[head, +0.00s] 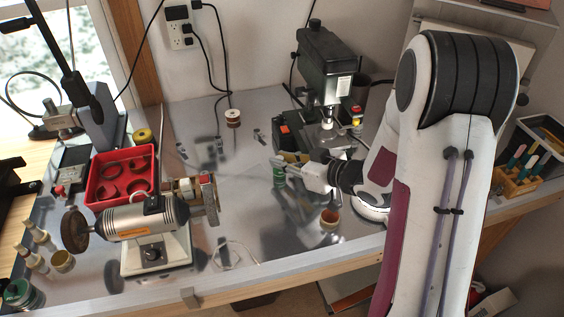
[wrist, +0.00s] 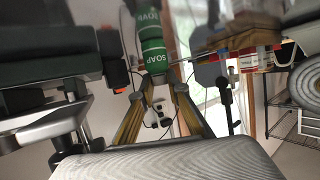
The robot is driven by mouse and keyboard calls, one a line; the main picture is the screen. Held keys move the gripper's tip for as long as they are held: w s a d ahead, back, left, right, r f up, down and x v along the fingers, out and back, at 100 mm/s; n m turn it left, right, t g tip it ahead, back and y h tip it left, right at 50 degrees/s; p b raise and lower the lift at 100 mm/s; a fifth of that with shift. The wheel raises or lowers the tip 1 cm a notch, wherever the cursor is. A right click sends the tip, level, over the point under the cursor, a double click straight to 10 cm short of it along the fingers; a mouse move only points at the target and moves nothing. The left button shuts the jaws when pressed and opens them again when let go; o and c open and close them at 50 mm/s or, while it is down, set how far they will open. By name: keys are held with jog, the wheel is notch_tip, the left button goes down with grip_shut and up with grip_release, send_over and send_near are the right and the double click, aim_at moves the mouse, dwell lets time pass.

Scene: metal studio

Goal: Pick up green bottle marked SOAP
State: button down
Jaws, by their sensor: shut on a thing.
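The green bottle marked SOAP (head: 279,178) stands on the metal bench top in front of the drill press, partly covered by my gripper in the head view. In the wrist view the bottle (wrist: 152,48) shows its green body and white SOAP lettering at top centre. My gripper (head: 283,164) reaches in from the right and is at the bottle. In the wrist view my gripper's two fingers (wrist: 159,92) converge at the bottle's near end, shut on it. The exact contact is small and hard to make out.
The drill press (head: 327,70) stands close behind. The bench grinder (head: 148,226) and red tray (head: 121,176) are to the left. Another green container (head: 20,293) stands at front left. Bench between grinder and bottle is mostly clear.

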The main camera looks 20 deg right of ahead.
notch_tip(320, 180, up, 10)
dwell(0.9)
dwell(0.6)
